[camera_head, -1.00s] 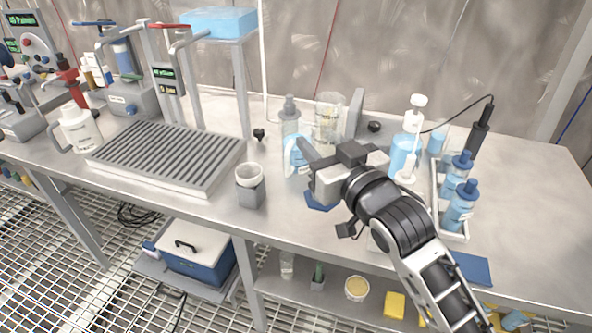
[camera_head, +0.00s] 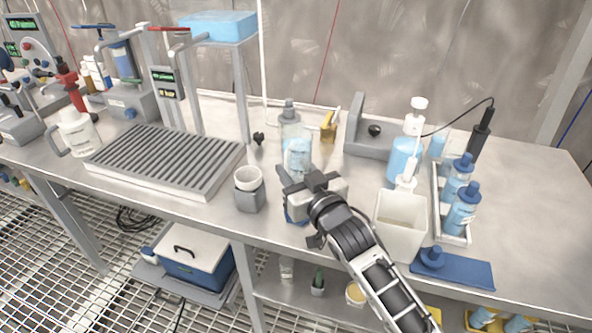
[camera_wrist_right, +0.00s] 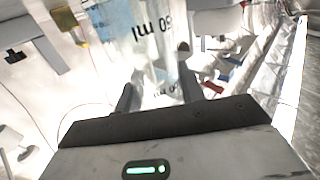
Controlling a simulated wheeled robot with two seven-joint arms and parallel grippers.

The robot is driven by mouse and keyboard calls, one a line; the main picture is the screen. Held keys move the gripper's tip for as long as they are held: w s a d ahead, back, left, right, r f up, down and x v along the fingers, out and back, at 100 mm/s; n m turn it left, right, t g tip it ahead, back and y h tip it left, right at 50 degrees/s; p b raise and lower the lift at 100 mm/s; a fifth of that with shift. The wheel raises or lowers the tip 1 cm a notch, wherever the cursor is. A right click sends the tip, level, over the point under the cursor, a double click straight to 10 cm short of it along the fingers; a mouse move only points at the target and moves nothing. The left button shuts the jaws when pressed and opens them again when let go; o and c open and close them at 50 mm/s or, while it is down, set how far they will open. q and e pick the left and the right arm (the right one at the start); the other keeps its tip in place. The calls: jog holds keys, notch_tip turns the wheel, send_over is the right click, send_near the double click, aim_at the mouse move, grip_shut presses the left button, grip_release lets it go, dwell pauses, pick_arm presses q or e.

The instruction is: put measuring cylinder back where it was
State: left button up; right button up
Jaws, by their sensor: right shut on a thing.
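The measuring cylinder is clear, with dark "50 ml" lettering in the right wrist view (camera_wrist_right: 152,45). In the head view its clear upper part (camera_head: 298,157) shows above my right gripper (camera_head: 298,183), and a blue base edge shows below. My right gripper is shut on the cylinder, one finger on each side of it, and hides its middle in the head view. The cylinder looks about upright, near the table's front edge. I cannot tell whether its base touches the table. My left gripper is not in view.
A grey-capped bottle (camera_head: 290,118) stands just behind the cylinder. A grey holder with a white cup (camera_head: 249,190) stands to the left, and a white open container (camera_head: 401,222) to the right. A rack of blue bottles (camera_head: 452,232) and a blue mat (camera_head: 470,272) lie farther right.

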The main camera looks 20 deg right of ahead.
jog(key=shift+f, duration=0.1)
jog(key=o, duration=1)
jog(key=shift+o, duration=0.2)
jog(key=shift+s, duration=0.15)
jog(key=s+d, duration=0.2)
jog(key=s, duration=0.9)
jog(key=shift+s+d, duration=0.15)
jog(key=shift+s, duration=0.1)
